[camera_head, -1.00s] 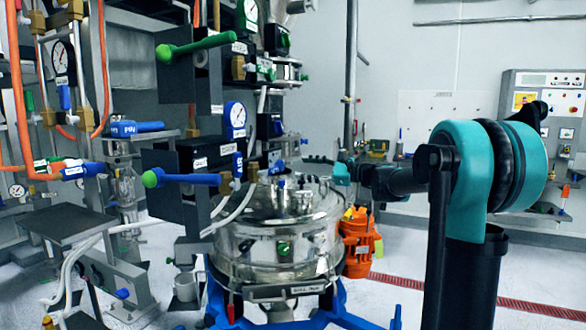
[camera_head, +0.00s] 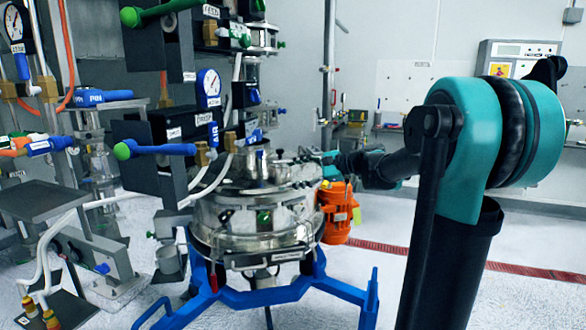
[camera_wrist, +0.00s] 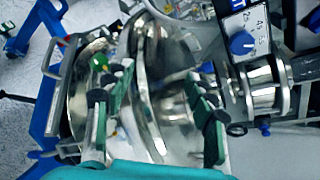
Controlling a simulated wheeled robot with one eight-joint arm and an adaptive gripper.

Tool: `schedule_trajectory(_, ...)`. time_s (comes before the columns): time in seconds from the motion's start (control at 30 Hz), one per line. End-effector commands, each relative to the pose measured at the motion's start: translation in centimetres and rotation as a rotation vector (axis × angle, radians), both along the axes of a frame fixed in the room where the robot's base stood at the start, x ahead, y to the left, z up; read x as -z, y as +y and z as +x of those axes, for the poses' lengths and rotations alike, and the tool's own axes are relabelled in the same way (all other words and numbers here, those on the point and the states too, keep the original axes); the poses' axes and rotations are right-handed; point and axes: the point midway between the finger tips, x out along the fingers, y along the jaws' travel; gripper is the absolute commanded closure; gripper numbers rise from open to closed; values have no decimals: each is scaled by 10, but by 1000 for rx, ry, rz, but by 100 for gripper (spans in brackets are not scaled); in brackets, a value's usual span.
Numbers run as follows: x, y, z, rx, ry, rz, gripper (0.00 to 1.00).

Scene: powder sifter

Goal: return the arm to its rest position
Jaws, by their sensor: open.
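My arm reaches in from the right of the head view, with a teal and black joint near the camera. Its far end lies beside the steel sifter vessel (camera_head: 252,215), at the vessel's upper right. In the head view the fingers are too small to make out. In the wrist view my gripper (camera_wrist: 158,115) is open, with two green and black fingers apart and nothing held between them. The shiny steel vessel (camera_wrist: 160,75) fills the view behind the fingers. I cannot tell whether the fingers touch it.
An orange motor (camera_head: 338,210) hangs at the vessel's right side. A blue frame (camera_head: 290,292) carries the vessel. The floor at right is free up to a back bench.

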Motion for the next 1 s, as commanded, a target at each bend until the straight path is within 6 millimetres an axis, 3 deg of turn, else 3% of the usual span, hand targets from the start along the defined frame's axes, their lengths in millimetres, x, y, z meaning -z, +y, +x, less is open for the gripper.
schedule_trajectory(0.03, 30, -2, -23, -18, -41, -104, 45)
schedule_trajectory(0.2, 125, -27, -89, -111, -191, -475, 45)
schedule_trajectory(0.37, 205, -67, -155, -249, -321, -823, 45)
schedule_trajectory(0.5, 262, -112, -210, -405, -417, -1111, 45)
schedule_trajectory(0.6, 290, -141, -242, -513, -466, -1278, 45)
schedule_trajectory(0.73, 310, -168, -269, -617, -501, -1419, 45)
schedule_trajectory(1.0, 317, -180, -279, -666, -514, -1482, 45)
